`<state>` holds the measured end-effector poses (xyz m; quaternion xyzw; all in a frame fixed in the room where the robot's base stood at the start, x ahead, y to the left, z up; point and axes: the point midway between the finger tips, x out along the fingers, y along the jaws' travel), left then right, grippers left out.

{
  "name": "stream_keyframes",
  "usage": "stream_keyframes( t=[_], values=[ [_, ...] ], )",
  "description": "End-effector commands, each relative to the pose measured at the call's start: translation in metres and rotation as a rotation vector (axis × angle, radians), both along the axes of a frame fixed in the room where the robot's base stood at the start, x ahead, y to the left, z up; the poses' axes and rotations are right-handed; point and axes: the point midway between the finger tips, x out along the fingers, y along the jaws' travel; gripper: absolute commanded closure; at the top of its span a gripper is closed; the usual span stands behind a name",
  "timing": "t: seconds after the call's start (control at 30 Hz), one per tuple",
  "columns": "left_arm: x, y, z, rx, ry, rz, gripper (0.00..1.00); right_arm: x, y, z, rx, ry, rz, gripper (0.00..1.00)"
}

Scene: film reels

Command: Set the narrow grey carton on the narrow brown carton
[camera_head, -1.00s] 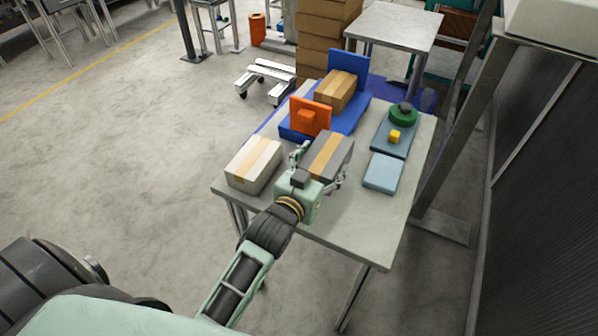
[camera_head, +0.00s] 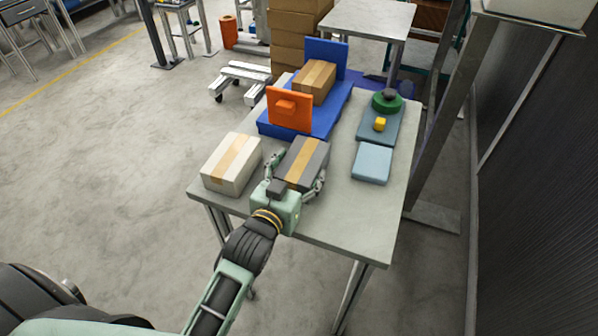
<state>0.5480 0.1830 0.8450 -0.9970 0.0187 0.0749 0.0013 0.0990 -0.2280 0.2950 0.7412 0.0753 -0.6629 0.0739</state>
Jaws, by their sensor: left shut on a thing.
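The narrow grey carton (camera_head: 312,160), dark grey with a tan tape strip, is at the front middle of the table. My left gripper (camera_head: 292,180) is shut on it, a finger on each side; whether the carton touches the table cannot be told. The narrow brown carton (camera_head: 315,78), with a lighter tape strip, rests on a blue fixture (camera_head: 330,118) at the back, between an upright blue panel (camera_head: 326,54) and an upright orange plate (camera_head: 290,110). Its top is bare. My right gripper is not in view.
A white carton (camera_head: 222,172) with a tan strip stands left of the grey one. On the right are a light blue block (camera_head: 372,163) and a blue-grey plate (camera_head: 392,124) bearing a yellow cube (camera_head: 379,125) and a green round piece (camera_head: 386,103). The table's front right (camera_head: 350,220) is clear.

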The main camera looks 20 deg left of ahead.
Motion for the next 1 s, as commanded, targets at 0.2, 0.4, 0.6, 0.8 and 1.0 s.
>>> stream_keyframes(
  t=[0.2, 0.4, 0.6, 0.8, 1.0],
  values=[
    [0.0, 0.0, -0.003, 0.0, 0.001, 0.001, 0.2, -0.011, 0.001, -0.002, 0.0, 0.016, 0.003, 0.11],
    [0.0, 0.0, -0.003, 0.0, 0.001, 0.0, 0.11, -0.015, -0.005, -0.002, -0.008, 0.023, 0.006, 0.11],
    [0.0, 0.0, -0.003, 0.0, 0.0, 0.0, 0.11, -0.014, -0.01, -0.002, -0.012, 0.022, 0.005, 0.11],
    [-0.012, 0.001, 0.001, 0.0, 0.002, 0.0, 0.11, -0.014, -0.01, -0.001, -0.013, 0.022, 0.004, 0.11],
    [-0.053, 0.002, 0.006, -0.001, 0.005, 0.0, 0.11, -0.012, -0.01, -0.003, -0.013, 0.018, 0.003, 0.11]
  ],
)
